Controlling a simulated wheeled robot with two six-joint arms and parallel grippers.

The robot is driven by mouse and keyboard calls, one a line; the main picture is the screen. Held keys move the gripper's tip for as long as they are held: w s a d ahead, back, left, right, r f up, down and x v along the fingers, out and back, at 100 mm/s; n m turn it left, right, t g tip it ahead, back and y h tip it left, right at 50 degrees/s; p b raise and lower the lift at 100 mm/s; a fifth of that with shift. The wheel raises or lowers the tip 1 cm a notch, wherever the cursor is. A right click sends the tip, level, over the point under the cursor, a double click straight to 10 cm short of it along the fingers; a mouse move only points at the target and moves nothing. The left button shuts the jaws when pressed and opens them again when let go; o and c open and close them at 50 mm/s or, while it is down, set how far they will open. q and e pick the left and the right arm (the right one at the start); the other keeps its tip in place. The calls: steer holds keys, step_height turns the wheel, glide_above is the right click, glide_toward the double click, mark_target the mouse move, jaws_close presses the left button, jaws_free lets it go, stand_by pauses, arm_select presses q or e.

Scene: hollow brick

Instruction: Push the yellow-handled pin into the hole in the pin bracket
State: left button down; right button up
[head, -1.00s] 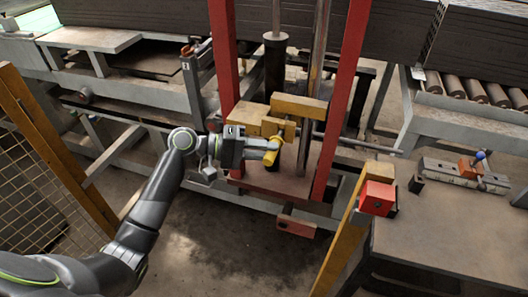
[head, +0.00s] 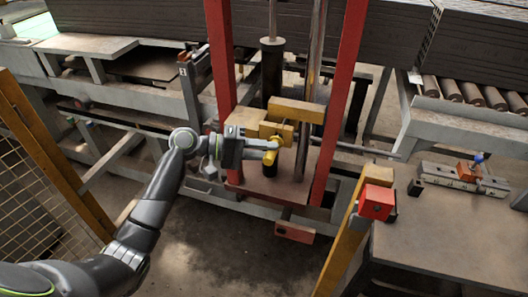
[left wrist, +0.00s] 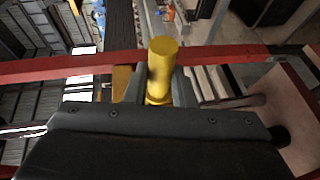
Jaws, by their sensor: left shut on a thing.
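The yellow handle of the pin (head: 271,156) is between the fingers of my left gripper (head: 266,146), in front of the press frame. In the left wrist view the handle (left wrist: 162,65) stands up between the two fingers of my left gripper (left wrist: 157,90), which is shut on it. Yellow blocks (head: 277,130) sit right behind the gripper between the red posts. I cannot tell which part is the pin bracket. The pin's shaft and the hole are hidden, so I cannot tell how they line up. My right gripper does not show.
Red posts (head: 342,100) rise on both sides of the work spot. A yellow mesh fence (head: 45,150) stands at left. Open floor lies in front.

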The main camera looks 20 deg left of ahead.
arm_select(q)
steer(key=shift+w+b, duration=0.4)
steer(key=shift+w, duration=0.4)
steer(key=c, duration=1.1)
jaws_free()
steer(key=shift+c, duration=0.2)
steer(key=b+v, duration=0.5)
steer(key=v, duration=1.2)
steer(key=shift+a, duration=0.2)
steer(key=shift+s, duration=0.1)
